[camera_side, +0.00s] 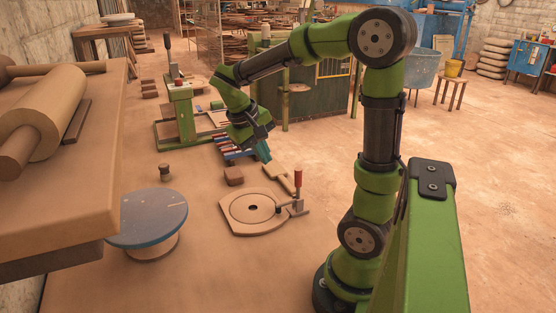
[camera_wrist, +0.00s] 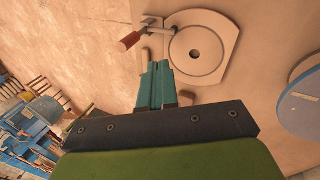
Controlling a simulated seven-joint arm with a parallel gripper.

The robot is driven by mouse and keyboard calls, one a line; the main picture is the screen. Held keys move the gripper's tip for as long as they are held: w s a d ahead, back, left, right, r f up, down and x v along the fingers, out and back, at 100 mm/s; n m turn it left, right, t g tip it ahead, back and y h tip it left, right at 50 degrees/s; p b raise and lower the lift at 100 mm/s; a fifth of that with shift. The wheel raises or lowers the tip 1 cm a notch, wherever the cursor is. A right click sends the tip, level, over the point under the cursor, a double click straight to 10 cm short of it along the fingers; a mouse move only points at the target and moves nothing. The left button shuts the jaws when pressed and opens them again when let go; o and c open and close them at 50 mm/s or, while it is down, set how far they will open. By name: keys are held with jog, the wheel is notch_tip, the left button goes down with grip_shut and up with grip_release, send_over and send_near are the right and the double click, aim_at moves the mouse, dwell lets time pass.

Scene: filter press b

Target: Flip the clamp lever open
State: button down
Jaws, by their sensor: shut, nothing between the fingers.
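The clamp lever has a red handle (camera_side: 298,179) that stands upright at the right edge of a tan base plate (camera_side: 238,226). In the wrist view the red handle (camera_wrist: 131,40) is at the upper left of the plate (camera_wrist: 233,35), with a metal arm reaching toward the plate. A round disc with a dark centre hole (camera_side: 252,208) lies on the plate. My gripper (camera_side: 266,158) is shut and empty, above the table behind and left of the handle. Its teal fingers (camera_wrist: 157,66) point toward the clamp in the wrist view and are apart from it.
A brown block (camera_side: 233,176) and a tan wooden piece (camera_side: 280,179) lie behind the plate. A blue-topped round stand (camera_side: 148,217) is at left. A green press frame (camera_side: 184,118) stands farther back. Bare table lies in front of the plate.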

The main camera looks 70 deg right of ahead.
jog(key=s+d+f, duration=0.4)
jog(key=d+f, duration=0.2)
jog(key=f, duration=0.2)
jog(key=shift+s+d+f, duration=0.15)
jog(key=shift+f, duration=0.15)
jog(key=shift+s+d+r+t+y, duration=0.15)
jog(key=shift+s+d+t+y, duration=0.15)
